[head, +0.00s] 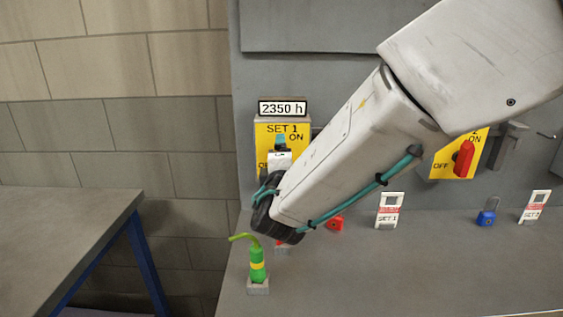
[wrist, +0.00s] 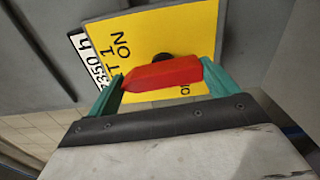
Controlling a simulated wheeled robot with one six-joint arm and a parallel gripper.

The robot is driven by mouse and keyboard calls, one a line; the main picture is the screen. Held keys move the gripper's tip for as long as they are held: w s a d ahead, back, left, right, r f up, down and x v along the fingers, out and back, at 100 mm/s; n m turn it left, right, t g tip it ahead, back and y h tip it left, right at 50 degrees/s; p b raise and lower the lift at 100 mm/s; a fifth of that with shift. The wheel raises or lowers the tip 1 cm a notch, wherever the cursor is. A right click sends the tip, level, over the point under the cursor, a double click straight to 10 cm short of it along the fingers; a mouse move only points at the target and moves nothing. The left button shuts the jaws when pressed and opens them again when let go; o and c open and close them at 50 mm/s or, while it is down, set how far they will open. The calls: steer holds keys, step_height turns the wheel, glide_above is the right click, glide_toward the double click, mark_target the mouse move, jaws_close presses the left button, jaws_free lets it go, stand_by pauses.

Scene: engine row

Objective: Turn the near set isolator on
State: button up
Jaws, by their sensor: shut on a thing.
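The SET 1 isolator has a yellow plate (head: 262,130) marked ON and OFF, below a 2350 h display (head: 283,108), on the grey panel. In the wrist view the plate (wrist: 200,28) fills the middle, and its red handle (wrist: 165,73) lies between my teal fingers. My gripper (wrist: 162,77) is shut on this handle, with a finger at each end. The handle runs roughly along the upright direction of the plate's lettering. In the head view my gripper (head: 280,148) is in front of the plate; my arm hides the handle and much of the OFF lettering.
A second yellow isolator (head: 445,165) with a red handle (head: 463,158) is at right, partly behind my arm. On the ledge stand a green bottle (head: 257,266), red padlock (head: 335,223), SET 1 tag (head: 388,211), blue padlock (head: 487,216) and another tag (head: 535,207). A table (head: 60,225) is at left.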

steer(key=shift+m, duration=0.5)
steer(key=o, duration=0.8)
steer(key=shift+d, duration=0.1)
steer(key=s, duration=0.7)
steer(key=shift+s, duration=0.4)
